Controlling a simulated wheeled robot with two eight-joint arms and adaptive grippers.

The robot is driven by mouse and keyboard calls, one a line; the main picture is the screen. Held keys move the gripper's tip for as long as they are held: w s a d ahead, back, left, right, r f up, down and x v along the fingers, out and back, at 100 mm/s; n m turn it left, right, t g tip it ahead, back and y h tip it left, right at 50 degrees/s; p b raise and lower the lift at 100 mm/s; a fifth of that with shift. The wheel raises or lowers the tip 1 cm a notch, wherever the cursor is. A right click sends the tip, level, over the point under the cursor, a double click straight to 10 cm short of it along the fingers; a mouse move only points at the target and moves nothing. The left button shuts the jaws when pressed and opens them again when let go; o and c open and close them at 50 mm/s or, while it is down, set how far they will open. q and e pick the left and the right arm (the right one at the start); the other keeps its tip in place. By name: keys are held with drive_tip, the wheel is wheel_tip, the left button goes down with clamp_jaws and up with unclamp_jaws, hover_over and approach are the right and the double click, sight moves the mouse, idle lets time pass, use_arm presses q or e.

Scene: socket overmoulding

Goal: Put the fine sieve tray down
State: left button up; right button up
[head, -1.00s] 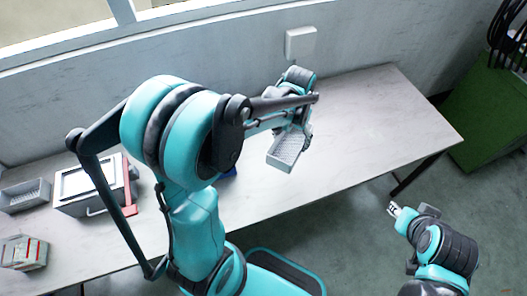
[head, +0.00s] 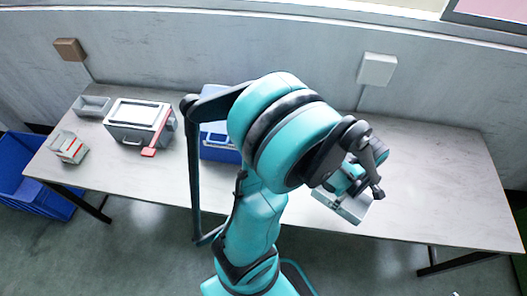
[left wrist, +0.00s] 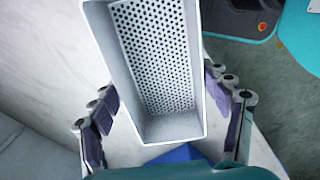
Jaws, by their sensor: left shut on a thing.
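The fine sieve tray (head: 351,214) is a light grey open box with a perforated floor. In the head view it is right of centre, held by my left gripper (head: 347,188) and seen against the table; the height of any gap cannot be told. In the left wrist view the tray (left wrist: 185,128) fills the top middle, its inside empty. The fingers of my left gripper (left wrist: 165,115) flank its two long sides. The gripper is partly hidden by my arm in the head view. My right gripper is out of view.
The long table (head: 445,185) is bare to the right of the tray. To the left stand a blue container (head: 218,150), a grey box with a red handle (head: 137,128), a grey bin (head: 92,106) and a small rack (head: 68,147). A blue crate (head: 40,195) is on the floor.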

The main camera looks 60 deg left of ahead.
use_arm(q)
drive_tip(key=shift+s+f+n, duration=0.2)
drive_tip(key=shift+s+n, duration=0.05)
drive_tip(key=shift+n, duration=0.45)
drive_tip(key=w+a+f+b, duration=0.1)
drive_tip(key=w+a+f, duration=0.1)
drive_tip(key=w+a+f+b, duration=0.1)
drive_tip(key=w+a+f, duration=0.1)
drive_tip(key=w+a, duration=0.1)
drive_tip(key=w+a+f+b, duration=0.2)
drive_tip(key=w+a+f, duration=0.1)
drive_tip(key=shift+w+a, duration=0.1)
drive_tip(key=shift+w, duration=0.1)
drive_tip(key=shift+f+b, duration=1)
drive_tip(key=shift+f, duration=1)
drive_tip(key=shift+f, duration=0.1)
drive_tip(key=o, duration=1.3)
drive_tip(key=shift+c, duration=0.2)
